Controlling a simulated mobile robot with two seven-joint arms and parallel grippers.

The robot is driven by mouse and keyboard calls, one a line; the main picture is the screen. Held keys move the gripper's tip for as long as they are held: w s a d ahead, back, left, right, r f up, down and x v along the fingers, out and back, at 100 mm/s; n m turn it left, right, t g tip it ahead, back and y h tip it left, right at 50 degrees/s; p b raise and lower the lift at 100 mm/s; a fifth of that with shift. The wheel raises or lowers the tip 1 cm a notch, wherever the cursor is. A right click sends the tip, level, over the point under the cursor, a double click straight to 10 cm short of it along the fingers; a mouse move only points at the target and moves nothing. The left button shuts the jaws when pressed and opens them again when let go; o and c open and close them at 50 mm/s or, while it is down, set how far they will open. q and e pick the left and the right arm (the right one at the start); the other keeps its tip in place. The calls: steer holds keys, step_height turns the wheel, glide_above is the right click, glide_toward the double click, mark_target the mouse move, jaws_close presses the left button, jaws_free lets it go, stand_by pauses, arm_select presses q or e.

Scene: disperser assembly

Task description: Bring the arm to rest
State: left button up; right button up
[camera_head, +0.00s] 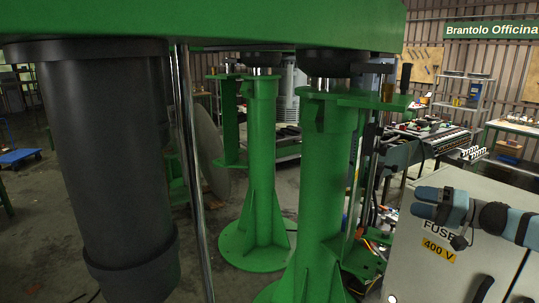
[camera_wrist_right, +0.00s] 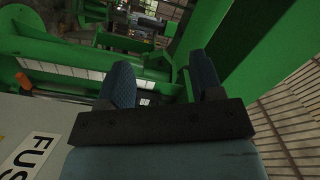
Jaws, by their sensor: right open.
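My right arm (camera_head: 512,222), blue-grey with dark joints, reaches in from the right edge in the head view, in front of the grey fuse cabinet. Its gripper (camera_head: 418,203) points left towards the green column and is empty. In the right wrist view the two blue fingers of this gripper (camera_wrist_right: 163,80) stand apart with nothing between them. Green frame parts show beyond them. My left arm and left gripper are not in view.
Green columns (camera_head: 325,180) (camera_head: 259,160) stand on flared bases under a green beam (camera_head: 230,22). A large dark cylinder (camera_head: 108,150) hangs at left beside a metal rod (camera_head: 191,170). The grey cabinet (camera_head: 430,275) is close below my right arm. Workbenches and shelves stand behind.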

steer(key=s+a+f+n+t+h, duration=0.1)
steer(key=s+a+f+n+t, duration=0.1)
steer(key=s+a+f, duration=0.8)
steer(key=s+a+f+n+t+h, duration=0.1)
steer(key=s+a+f, duration=0.2)
steer(key=a+f, duration=1.2)
steer(key=s+d+f+h, duration=0.3)
steer(key=s+f+h, duration=0.2)
steer(key=s+f, duration=0.3)
steer(key=s+d+f+n+g+h, duration=0.1)
steer(key=s+d+f+h, duration=0.2)
steer(key=s, duration=1.2)
step_height(320, 180, down, 5)
steer(key=shift+s+d+f+g+h, duration=0.15)
steer(key=shift+s+g+h, duration=0.15)
steer(key=shift+h, duration=0.8)
steer(key=shift+w, duration=0.1)
steer(key=c, duration=0.3)
